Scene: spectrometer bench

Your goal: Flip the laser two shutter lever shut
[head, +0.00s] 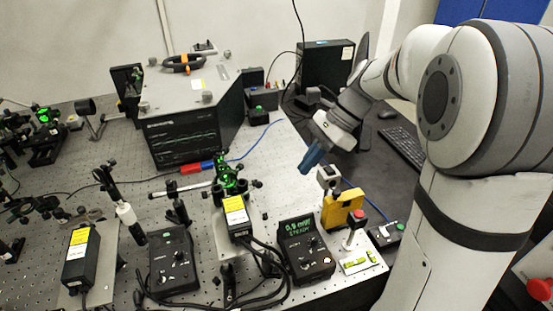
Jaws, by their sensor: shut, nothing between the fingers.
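My gripper (311,161) has blue fingertips, points down and is shut and empty. It hangs in the air above the right part of the bench, up and to the left of a yellow block (341,208). Two black laser boxes with yellow and white labels stand on the bench: one at the front left (79,257) and one near the middle (236,216). I cannot tell from the labels which is laser two. No shutter lever can be made out clearly at this size, nor its position.
A control box with a green readout (305,250) and another control box (173,262) stand at the front. A red-topped post stands on a white plate (359,262) at right. Loose black cables cross the front. A large instrument (186,140) stands behind.

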